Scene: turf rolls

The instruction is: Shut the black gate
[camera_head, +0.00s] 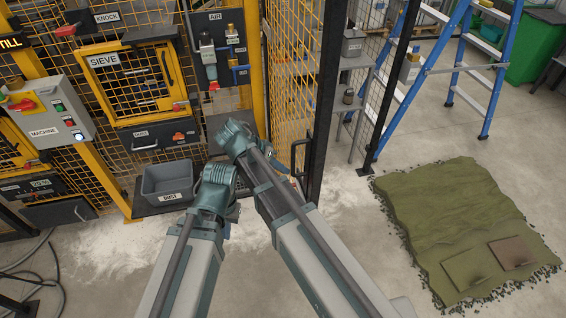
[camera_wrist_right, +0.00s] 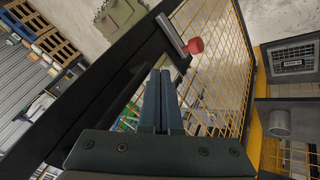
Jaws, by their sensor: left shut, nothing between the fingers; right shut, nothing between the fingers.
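A tall black post (camera_head: 325,95) with yellow mesh on its left edge stands right of centre in the head view and looks like the gate's edge. A black pull handle (camera_head: 300,157) is low on it. In the right wrist view a broad black beam (camera_wrist_right: 105,85) runs diagonally beside the mesh, with a lever with a red knob (camera_wrist_right: 195,46) on it. My right gripper (camera_wrist_right: 162,74) is shut and empty, its tips below the lever and apart from it. My left gripper (camera_head: 217,190) is shut, near the grey bin; its fingertips are mostly hidden. I cannot tell how far the gate stands open.
A grey bin (camera_head: 167,184) sits on the left below the SIEVE panel (camera_head: 130,82). A machine box (camera_head: 48,112) is at far left. A blue ladder (camera_head: 437,70) and shelf (camera_head: 352,95) stand behind the post.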

